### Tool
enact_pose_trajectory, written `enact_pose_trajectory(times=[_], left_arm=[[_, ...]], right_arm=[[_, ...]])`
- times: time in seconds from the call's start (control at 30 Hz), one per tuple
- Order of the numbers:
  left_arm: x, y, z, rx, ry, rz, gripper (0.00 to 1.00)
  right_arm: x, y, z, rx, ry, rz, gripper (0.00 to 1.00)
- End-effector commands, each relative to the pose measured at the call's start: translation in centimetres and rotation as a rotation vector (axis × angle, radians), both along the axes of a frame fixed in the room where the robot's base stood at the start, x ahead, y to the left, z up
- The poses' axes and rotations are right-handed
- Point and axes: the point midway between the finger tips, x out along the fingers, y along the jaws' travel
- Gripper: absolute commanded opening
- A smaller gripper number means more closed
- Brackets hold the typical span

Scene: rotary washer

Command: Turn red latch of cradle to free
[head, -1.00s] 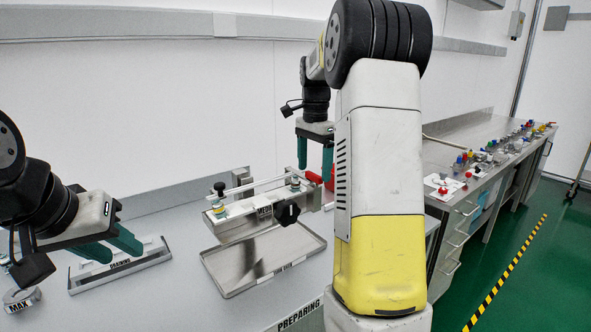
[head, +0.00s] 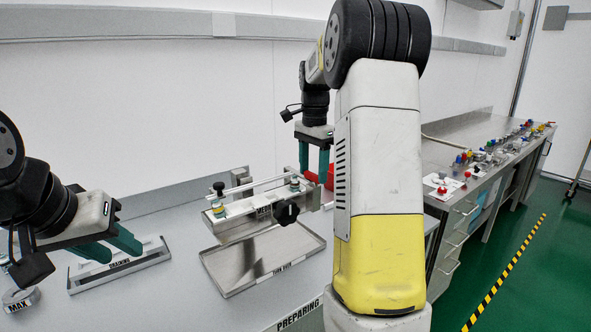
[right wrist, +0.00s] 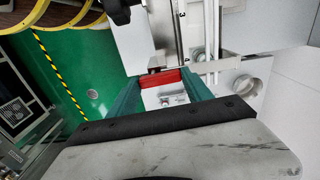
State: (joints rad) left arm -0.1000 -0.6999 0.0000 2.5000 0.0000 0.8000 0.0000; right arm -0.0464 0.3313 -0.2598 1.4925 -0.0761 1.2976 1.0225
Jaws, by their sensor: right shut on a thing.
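The metal cradle (head: 243,209) with rods and a black knob (head: 286,213) stands behind a shallow steel tray. Its red latch (right wrist: 160,78) lies between the fingertips of my right gripper (right wrist: 163,84) in the right wrist view. In the head view the latch (head: 330,181) is partly hidden behind my right arm. My right gripper (head: 314,170) points down at the cradle's right end and is shut on the latch. My left gripper (head: 116,248) is open and empty, its two teal fingers apart above a metal rack at the left.
The steel tray (head: 229,276) sits in front of the cradle. A metal rack (head: 120,269) and a round piece marked MAX (head: 20,299) are at the left. A side counter (head: 478,150) with several coloured valves stands at the right. The wall (head: 150,110) is behind.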

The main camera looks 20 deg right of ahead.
Motion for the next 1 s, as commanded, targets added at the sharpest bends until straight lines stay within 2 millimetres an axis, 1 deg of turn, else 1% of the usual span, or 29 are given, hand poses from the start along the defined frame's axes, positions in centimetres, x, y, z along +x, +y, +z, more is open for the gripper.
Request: enact_pose_trajectory(times=[0.27, 1.0], left_arm=[[0.00, 0.00, 0.00, 0.000, 0.000, 0.000, 0.36], [0.00, 0.00, 0.00, 0.000, 0.000, 0.000, 0.36]], right_arm=[[-0.08, 0.13, 0.05, 0.000, -0.001, 0.152, 0.18], [-0.69, 0.64, 0.07, -0.001, -0.002, 0.847, 0.18]])
